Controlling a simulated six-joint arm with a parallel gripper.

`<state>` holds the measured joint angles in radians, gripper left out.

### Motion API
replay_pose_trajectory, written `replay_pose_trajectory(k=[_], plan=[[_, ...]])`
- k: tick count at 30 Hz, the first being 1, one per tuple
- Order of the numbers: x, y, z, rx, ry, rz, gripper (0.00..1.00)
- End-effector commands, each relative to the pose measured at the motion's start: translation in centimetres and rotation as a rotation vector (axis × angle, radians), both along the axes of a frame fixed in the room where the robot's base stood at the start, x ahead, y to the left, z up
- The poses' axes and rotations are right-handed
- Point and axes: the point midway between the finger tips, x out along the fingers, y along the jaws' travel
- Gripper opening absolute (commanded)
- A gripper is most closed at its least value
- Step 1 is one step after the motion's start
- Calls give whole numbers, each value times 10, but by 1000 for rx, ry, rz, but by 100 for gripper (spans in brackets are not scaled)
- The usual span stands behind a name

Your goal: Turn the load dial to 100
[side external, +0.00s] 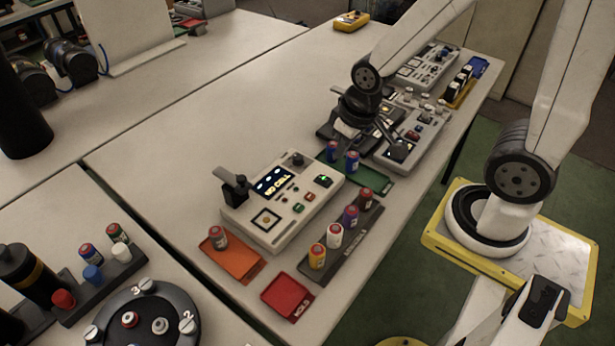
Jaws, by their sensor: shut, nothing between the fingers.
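My gripper (396,137) is at the end of my arm, low over a grey-white control panel (428,142) at the back right of the table. It is shut, with nothing seen between its fingers.
A tester (255,218) reading "NO CELL" stands in front, near an orange tray (243,268), a red tray (287,297) and a rack (345,245) of several cells. A green tray (375,185) lies near the panel. Another panel (427,68) stands behind. The table's left middle is clear.

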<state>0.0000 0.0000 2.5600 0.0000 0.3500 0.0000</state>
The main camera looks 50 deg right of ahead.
Motion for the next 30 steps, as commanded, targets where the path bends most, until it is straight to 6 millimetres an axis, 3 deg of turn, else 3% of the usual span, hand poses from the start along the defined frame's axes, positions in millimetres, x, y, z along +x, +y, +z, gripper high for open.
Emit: replay_pose_trajectory(k=[12,13,20,30], plan=[[0,0,0,0,0,0,0],[0,0,0,0,0,0,3],[6,-1,0,-9,6,33,76],[50,-12,-10,-74,61,332,76]])
